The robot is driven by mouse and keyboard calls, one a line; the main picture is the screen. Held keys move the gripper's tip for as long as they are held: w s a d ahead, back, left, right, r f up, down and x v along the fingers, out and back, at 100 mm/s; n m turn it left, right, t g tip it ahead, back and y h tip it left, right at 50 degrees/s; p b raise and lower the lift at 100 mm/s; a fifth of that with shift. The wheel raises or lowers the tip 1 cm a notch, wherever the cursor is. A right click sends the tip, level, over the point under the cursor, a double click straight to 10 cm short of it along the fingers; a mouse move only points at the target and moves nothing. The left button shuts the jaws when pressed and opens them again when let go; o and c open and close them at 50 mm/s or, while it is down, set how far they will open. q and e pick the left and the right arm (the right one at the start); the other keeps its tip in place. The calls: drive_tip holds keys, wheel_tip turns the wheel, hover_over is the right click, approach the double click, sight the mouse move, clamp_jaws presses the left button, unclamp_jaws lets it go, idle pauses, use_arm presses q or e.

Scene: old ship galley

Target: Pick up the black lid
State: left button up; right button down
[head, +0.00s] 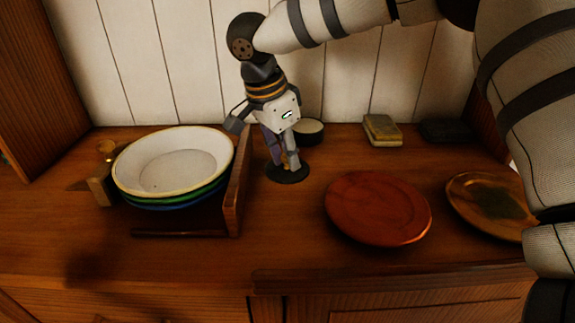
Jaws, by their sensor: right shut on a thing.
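The black lid (287,174) is a small dark disc low on the wooden counter, right of the wooden divider. My right gripper (290,160) reaches down from above, with its fingers at the top of the lid. It is shut on the lid, and the fingers hide the lid's middle and any knob. I cannot tell whether the lid touches the counter. My left gripper is not in view.
Stacked bowls (172,165) stand left of the wooden divider (237,182). A red plate (378,208) and a brown plate (490,204) lie to the right. A round dark-sided container (309,131), a sponge-like block (382,130) and a dark block (445,131) sit near the back wall.

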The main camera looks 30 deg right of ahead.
drive_tip(key=shift+s+f, duration=0.1)
drive_tip(key=shift+f, duration=0.3)
drive_tip(key=shift+r, duration=0.1)
